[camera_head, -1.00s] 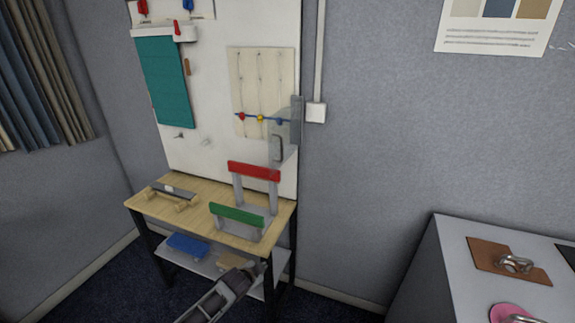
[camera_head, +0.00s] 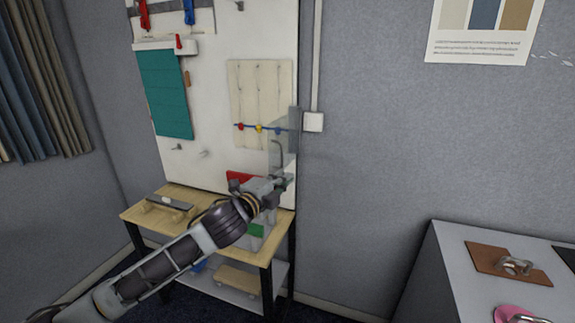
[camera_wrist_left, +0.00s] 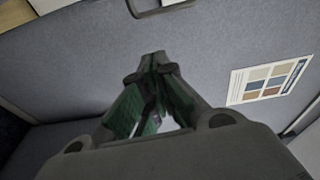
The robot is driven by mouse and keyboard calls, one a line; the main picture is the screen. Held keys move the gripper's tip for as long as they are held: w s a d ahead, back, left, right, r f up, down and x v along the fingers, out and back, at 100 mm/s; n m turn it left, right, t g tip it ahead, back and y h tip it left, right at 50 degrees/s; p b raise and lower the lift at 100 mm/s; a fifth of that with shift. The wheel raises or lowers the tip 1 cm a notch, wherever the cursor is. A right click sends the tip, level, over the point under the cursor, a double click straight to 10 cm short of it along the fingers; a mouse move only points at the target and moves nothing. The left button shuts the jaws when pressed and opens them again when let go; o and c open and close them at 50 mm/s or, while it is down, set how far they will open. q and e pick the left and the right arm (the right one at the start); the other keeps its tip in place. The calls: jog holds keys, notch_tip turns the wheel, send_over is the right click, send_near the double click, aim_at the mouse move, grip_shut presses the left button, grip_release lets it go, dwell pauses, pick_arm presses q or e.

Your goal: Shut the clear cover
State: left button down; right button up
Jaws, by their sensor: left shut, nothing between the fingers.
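The clear cover (camera_head: 289,150) is a see-through panel at the right edge of the upright white board. It stands out from the board, swung open. A grey looped handle (camera_head: 275,146) shows on it. My left gripper (camera_head: 284,184) is just below the cover, its fingers shut and empty; I cannot tell if it touches the cover. In the left wrist view the closed fingertips (camera_wrist_left: 153,60) point at the grey wall, and a grey bar (camera_wrist_left: 160,10), likely the handle, lies beyond them at the top edge. My right gripper is not in view.
A wooden bench (camera_head: 190,207) stands under the board, with a red-topped rack (camera_head: 239,176) and green piece (camera_head: 256,230) partly hidden by my arm. A white wall box (camera_head: 313,122) is right of the cover. A grey cabinet (camera_head: 450,260) stands at right.

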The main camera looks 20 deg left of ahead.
pick_arm(q)
jog(key=shift+s+d+r+m+h, duration=0.2)
jog(key=shift+s+d+r, duration=0.1)
jog(key=shift+r, duration=0.15)
jog(key=shift+s+d+r+m+h, duration=0.15)
jog(key=shift+s+r+m, duration=0.1)
jog(key=shift+r, duration=0.2)
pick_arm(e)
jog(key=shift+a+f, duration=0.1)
pick_arm(q)
jog(key=shift+w, duration=0.15)
jog(key=shift+p+x, duration=0.95)
jog(key=shift+x, duration=3.95)
jog(key=a, duration=0.4)
jog(key=shift+s+a+p, duration=0.1)
jog(key=shift+s+p, duration=0.15)
jog(key=shift+p, duration=0.15)
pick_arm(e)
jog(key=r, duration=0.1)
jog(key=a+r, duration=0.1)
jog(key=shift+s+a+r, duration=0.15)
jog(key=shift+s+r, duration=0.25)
pick_arm(q)
jog(key=shift+a, duration=0.1)
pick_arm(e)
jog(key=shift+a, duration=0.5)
